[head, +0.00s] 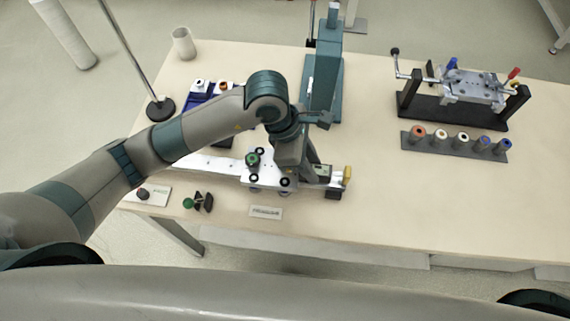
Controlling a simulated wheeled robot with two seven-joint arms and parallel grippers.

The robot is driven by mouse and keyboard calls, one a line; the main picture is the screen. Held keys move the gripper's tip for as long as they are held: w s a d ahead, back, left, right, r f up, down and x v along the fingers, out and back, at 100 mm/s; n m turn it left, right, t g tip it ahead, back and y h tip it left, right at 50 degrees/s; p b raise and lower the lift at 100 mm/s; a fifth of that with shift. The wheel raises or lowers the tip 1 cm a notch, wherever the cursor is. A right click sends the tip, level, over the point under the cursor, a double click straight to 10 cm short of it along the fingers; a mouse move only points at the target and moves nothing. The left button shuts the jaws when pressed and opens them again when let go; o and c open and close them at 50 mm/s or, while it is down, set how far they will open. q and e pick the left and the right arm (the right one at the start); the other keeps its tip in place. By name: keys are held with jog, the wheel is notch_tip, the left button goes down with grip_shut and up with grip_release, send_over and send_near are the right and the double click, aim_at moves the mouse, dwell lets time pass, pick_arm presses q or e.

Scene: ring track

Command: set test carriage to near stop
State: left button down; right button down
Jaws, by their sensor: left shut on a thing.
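The test carriage (266,176) is a pale plate with dark rollers and a green knob (252,159). It sits on a light rail (207,162) near the front left of the table, toward the rail's right end. A dark end block with a yellow piece (347,173) stands at that right end, close to the carriage. My left gripper (305,172) comes down over the right part of the carriage and is shut on it. The gripper's own wrist hides the exact grip and part of the carriage. My right gripper is not in view.
A teal press-like column (322,90) stands just behind my left wrist. A blue tray (205,97), a dark-based rod (160,108) and a cup (184,43) are at the back left. A clamp fixture (465,85) and a roller rack (455,144) are at right. The front right is clear.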

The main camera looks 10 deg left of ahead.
pick_arm(q)
jog(key=shift+d, duration=0.75)
jog(key=c, duration=1.4)
grip_release()
jog(key=shift+o, duration=0.2)
jog(key=shift+d, duration=0.2)
jog(key=shift+a, duration=0.15)
